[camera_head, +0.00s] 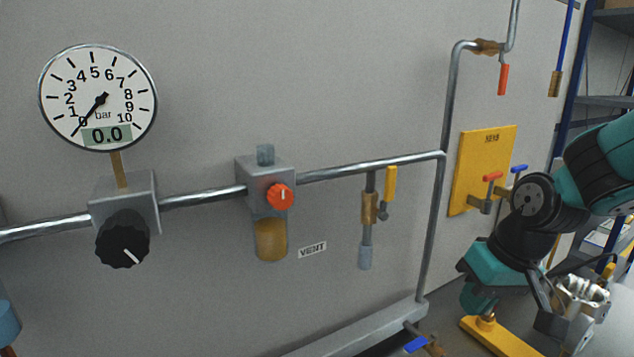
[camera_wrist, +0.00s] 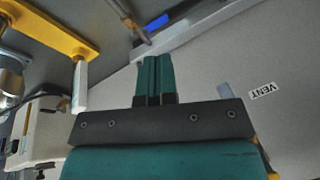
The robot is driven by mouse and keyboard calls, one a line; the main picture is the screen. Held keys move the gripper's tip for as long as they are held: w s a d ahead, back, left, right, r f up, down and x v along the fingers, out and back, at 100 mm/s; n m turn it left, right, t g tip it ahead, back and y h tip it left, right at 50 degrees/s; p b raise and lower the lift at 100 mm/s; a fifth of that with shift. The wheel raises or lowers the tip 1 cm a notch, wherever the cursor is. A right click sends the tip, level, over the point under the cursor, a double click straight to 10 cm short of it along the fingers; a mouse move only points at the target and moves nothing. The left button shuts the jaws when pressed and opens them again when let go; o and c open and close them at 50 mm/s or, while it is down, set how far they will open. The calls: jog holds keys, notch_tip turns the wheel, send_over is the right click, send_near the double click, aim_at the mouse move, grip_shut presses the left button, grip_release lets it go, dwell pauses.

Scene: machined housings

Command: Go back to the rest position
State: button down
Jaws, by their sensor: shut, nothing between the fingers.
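My gripper (camera_wrist: 155,62) shows in the wrist view as two teal fingers side by side, closed together with nothing between them. In the head view my arm is folded at the right edge, in front of the wall and right of the vertical pipe. Its wrist hangs at the lower right, and the fingers cannot be made out clearly there.
A round gauge (camera_head: 98,98) reads 0.0. A yellow-handled valve (camera_head: 390,184) hangs from the pipe. A yellow panel (camera_head: 484,150) and yellow beam (camera_head: 503,338) are near my arm.

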jog(key=s+d+f+m+t+h, duration=0.1)
jog(key=s+d+f+m+h, duration=0.15)
jog(key=s+d, duration=0.4)
jog(key=s+a+r+n+g+y, duration=0.1)
jog(key=s+a+r+n+y, duration=0.1)
jog(key=s+a+r+n, duration=0.2)
jog(key=s+a+r+n+g+y, duration=0.1)
jog(key=s+a+r, duration=0.4)
jog(key=a, duration=0.6)
jog(key=s+n+y, duration=0.1)
jog(key=n, duration=0.1)
jog(key=shift+s+n+g, duration=0.2)
jog(key=shift+n+g, duration=0.15)
jog(key=shift+g, duration=0.05)
